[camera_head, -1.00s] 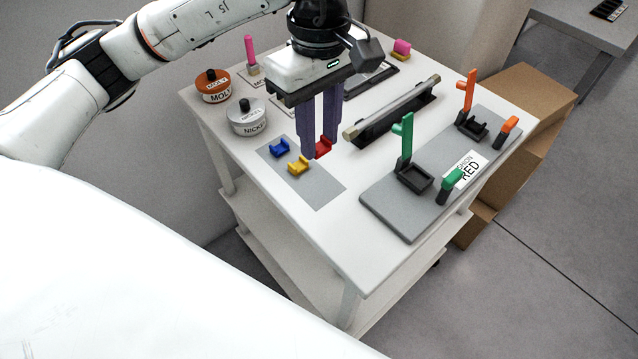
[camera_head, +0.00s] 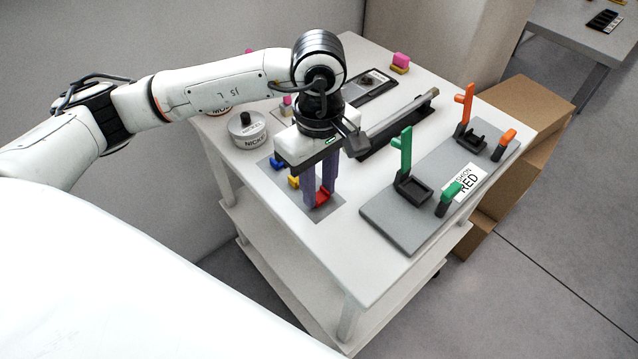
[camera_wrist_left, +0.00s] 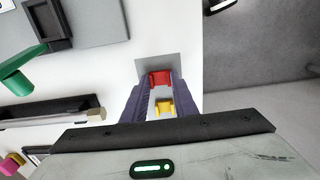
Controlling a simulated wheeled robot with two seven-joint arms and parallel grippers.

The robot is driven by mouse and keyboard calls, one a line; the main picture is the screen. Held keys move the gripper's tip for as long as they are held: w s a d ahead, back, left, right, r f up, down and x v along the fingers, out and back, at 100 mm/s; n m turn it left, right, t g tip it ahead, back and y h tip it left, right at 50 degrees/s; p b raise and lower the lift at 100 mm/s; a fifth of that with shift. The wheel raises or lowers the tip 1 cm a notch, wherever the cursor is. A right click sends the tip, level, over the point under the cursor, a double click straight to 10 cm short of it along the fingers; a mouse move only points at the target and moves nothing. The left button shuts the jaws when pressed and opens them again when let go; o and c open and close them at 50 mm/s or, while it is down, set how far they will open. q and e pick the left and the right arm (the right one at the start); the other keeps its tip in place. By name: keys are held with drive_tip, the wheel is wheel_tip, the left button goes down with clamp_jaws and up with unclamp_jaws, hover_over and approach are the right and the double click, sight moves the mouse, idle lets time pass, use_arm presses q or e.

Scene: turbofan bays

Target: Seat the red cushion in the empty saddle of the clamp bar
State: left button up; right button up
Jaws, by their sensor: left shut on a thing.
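My left gripper (camera_head: 320,196) is shut on the red cushion (camera_head: 322,200), a small U-shaped block, over the front part of the grey mat (camera_head: 326,213); I cannot tell how high. In the left wrist view the red cushion (camera_wrist_left: 160,77) sits between the purple fingertips. The clamp bar is a grey plate (camera_head: 385,215) with a raised green clamp (camera_head: 401,155) by a dark square saddle (camera_head: 416,189), which looks empty. A second dark saddle (camera_head: 473,144) stands by the raised orange clamp (camera_head: 464,108). A label (camera_head: 466,183) reads RED. My right gripper is out of view.
A blue cushion (camera_head: 276,162) and a yellow cushion (camera_head: 294,182) lie on the mat. A long metal bar on a dark stand (camera_head: 385,130) lies behind the clamp plate. A round tin (camera_head: 247,130) stands at left. White tabletop is clear between mat and plate.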

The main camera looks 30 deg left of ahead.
sight(322, 197)
use_arm(q)
drive_tip(key=shift+f+b, duration=0.3)
drive_tip(key=shift+b, duration=0.05)
drive_tip(key=o, duration=1)
drive_tip(key=shift+r, duration=0.1)
drive_tip(key=shift+o, duration=0.2)
drive_tip(key=shift+r+p, duration=0.35)
drive_tip(key=shift+p, duration=0.3)
wheel_tip(322, 197, up, 10)
drive_tip(key=b, duration=0.1)
drive_tip(key=shift+d+f+b, duration=0.15)
drive_tip(key=shift+d+b, duration=0.1)
drive_tip(key=shift+b, duration=0.05)
